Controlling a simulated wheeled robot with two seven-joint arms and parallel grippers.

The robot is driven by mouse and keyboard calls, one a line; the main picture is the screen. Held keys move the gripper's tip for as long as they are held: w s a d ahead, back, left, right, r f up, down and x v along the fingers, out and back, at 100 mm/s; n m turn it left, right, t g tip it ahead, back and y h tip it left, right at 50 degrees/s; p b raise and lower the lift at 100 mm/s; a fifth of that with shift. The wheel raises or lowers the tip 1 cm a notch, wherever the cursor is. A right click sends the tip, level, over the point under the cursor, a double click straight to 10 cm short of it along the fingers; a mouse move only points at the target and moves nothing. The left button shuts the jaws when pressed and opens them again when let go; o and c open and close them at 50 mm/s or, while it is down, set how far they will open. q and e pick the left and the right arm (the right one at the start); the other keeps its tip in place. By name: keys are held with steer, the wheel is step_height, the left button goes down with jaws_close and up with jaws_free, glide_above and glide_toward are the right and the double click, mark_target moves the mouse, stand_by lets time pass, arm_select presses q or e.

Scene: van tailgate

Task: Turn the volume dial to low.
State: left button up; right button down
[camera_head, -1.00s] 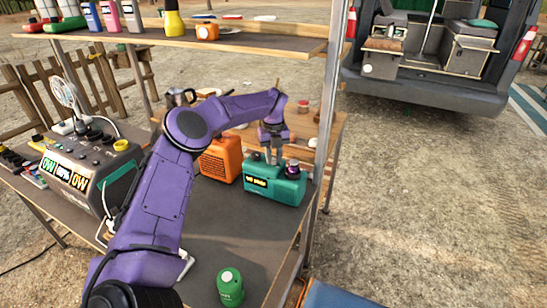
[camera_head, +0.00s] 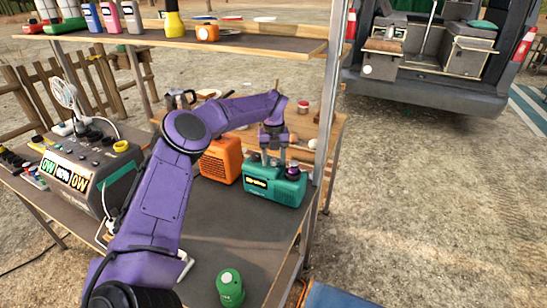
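My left gripper (camera_head: 274,160) points down just over the radio's top, left of the purple knob. Its fingers look apart, with nothing clearly held. Contact with the top cannot be made out. My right gripper is out of view.
An orange boxy unit (camera_head: 221,160) stands close left of the radio. A grey power station (camera_head: 85,175) with lit displays is at the left, and a green canister (camera_head: 230,287) at the front.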

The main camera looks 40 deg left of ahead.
mark_target(273, 160)
arm_select(q)
steer(key=shift+r, duration=0.15)
step_height(273, 160, up, 7)
steer(key=shift+r+b, duration=0.2)
steer(key=shift+b, duration=0.25)
steer(key=shift+f, duration=0.1)
stand_by(0.3)
